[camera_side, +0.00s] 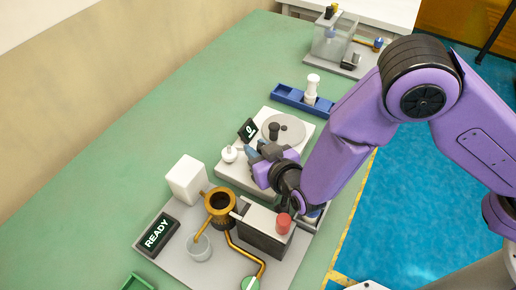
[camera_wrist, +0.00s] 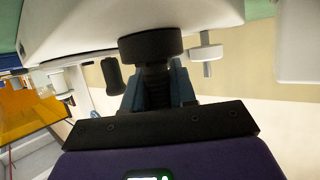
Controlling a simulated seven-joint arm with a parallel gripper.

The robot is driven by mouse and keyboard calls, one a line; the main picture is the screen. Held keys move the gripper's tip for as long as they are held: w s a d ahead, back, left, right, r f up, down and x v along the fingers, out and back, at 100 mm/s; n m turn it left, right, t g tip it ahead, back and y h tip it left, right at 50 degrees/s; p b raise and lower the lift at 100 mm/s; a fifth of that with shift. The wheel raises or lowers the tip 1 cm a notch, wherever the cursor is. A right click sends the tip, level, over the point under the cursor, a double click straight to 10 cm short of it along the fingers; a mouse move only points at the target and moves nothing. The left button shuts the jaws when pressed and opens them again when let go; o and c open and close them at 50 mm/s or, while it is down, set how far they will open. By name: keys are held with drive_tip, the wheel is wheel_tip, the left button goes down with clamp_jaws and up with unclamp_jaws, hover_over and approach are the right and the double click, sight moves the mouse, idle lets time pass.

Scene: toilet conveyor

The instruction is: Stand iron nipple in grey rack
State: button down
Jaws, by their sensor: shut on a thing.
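My gripper (camera_side: 262,160) is at the near left edge of the white station with the round plate. In the wrist view its blue-grey fingers (camera_wrist: 160,88) are shut on a dark ribbed piece, which looks like the iron nipple (camera_wrist: 155,76). A wider dark disc (camera_wrist: 150,46) sits at the far end of this piece, close to the white body; I cannot tell whether they are joined. The nipple is hidden in the side view. A grey-edged tray (camera_side: 318,218), possibly the grey rack, is mostly hidden behind my wrist.
The white station (camera_side: 232,176) carries a dark knob (camera_side: 274,131) and a small black display (camera_side: 248,130). A brass pot (camera_side: 219,203), READY display (camera_side: 157,234) and red button (camera_side: 284,221) stand nearby. A blue rack (camera_side: 288,97) holds a white bottle (camera_side: 312,86). The green table's left side is clear.

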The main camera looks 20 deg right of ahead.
drive_tip(key=shift+f, duration=0.1)
drive_tip(key=c, duration=0.9)
unclamp_jaws()
drive_tip(key=shift+s, duration=0.35)
drive_tip(key=v, duration=0.2)
drive_tip(key=shift+s+d+r, duration=0.1)
drive_tip(key=shift+s+r, duration=0.1)
drive_tip(key=shift+s, duration=0.1)
drive_tip(key=shift+w+r, duration=0.2)
drive_tip(key=shift+r, duration=3.2)
